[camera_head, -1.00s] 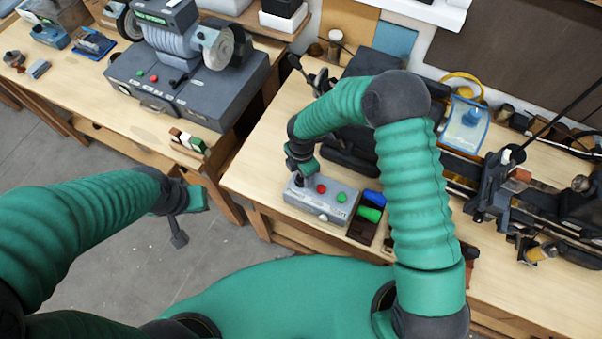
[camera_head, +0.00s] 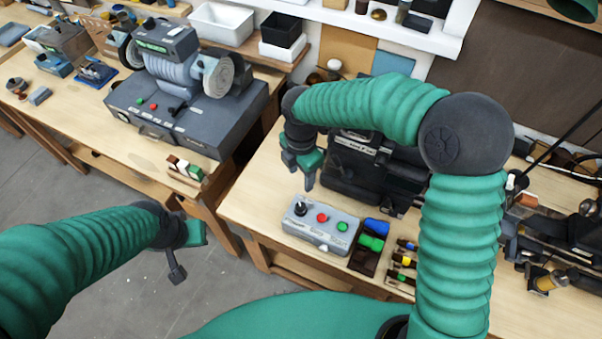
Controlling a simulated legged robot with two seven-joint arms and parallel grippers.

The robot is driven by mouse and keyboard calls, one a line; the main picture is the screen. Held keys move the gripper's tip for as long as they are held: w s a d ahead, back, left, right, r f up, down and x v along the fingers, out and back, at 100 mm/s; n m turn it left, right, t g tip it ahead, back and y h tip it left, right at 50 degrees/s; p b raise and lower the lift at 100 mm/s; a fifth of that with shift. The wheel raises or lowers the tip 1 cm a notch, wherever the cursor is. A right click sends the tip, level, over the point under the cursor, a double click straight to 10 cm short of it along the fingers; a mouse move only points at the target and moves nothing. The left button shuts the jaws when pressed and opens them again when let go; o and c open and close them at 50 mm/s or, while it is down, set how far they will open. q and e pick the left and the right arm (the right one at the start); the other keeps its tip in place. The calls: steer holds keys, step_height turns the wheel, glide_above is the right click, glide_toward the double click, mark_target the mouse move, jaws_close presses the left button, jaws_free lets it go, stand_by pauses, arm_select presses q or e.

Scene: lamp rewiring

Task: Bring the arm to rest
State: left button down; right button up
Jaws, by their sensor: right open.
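My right gripper (camera_head: 302,172) is open and empty. It hangs above the workbench, behind a grey control box (camera_head: 320,225) and apart from it. The box has a black knob or lever, a red button and a green button on top. My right arm arches up and over the bench from the right. My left gripper (camera_head: 184,255) hangs over the floor at the left, in front of the benches and clear of them. Its jaws are seen at an angle and their gap cannot be made out.
Blue and green pieces (camera_head: 373,235) lie beside the control box, with small coloured-banded items (camera_head: 402,262) to their right. A black machine (camera_head: 375,175) stands behind. A grinder (camera_head: 175,65) sits on the left bench (camera_head: 75,120). Bare bench top (camera_head: 250,190) lies left of the box.

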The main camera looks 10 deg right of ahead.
steer(key=shift+r, duration=0.4)
steer(key=s+d+f+m+t+b, duration=0.1)
steer(key=s+d+f+m+b, duration=0.3)
steer(key=m, duration=0.7)
steer(key=s+d+f+m+t+b, duration=0.1)
steer(key=s+d+f+m+b, duration=0.4)
steer(key=s+d+m, duration=0.3)
steer(key=s+f+m, duration=0.1)
steer(key=m, duration=0.3)
steer(key=shift+s+d+t, duration=0.3)
steer(key=shift+d, duration=0.05)
steer(key=shift+a, duration=0.1)
steer(key=shift+c, duration=0.2)
